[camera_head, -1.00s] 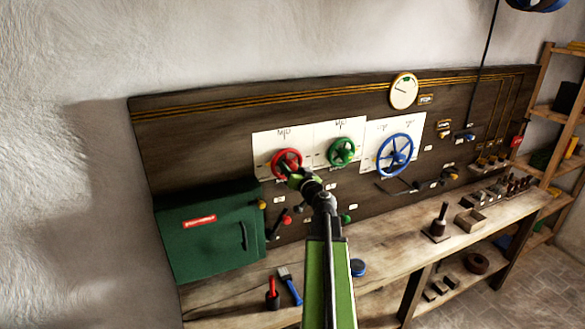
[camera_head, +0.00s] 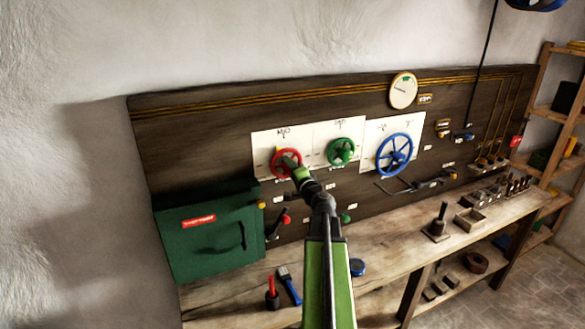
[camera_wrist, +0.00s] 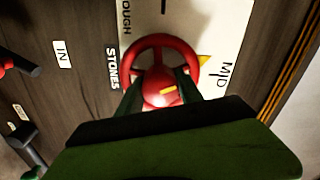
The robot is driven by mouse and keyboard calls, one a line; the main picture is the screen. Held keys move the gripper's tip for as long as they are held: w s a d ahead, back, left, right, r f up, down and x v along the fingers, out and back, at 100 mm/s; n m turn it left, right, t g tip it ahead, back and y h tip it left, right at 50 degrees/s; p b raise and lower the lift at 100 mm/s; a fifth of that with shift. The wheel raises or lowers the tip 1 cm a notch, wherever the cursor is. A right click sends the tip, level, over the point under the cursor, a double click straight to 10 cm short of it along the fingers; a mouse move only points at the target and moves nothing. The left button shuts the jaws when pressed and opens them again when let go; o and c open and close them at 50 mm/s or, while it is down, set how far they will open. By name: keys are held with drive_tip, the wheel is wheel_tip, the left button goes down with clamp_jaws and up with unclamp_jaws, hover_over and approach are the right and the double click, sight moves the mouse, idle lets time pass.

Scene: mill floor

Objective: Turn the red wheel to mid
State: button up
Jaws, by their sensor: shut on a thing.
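The red wheel (camera_head: 285,156) is mounted on the dark wooden panel, in front of a white card (camera_head: 265,140) at the left.
A green wheel (camera_head: 341,152) and a larger blue wheel (camera_head: 408,143) are to the right. A green cabinet (camera_head: 207,236) stands at the lower left. Small levers and knobs sit below the wheels. The bench (camera_head: 400,255) bears tools and blocks.

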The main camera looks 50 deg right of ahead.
drive_tip(key=m, duration=0.4)
drive_tip(key=shift+s+f+m, duration=0.1)
drive_tip(key=shift+m, duration=0.3)
drive_tip(key=shift+d, duration=0.1)
idle(0.3)
drive_tip(key=o, duration=1.3)
drive_tip(key=shift+o, duration=0.4)
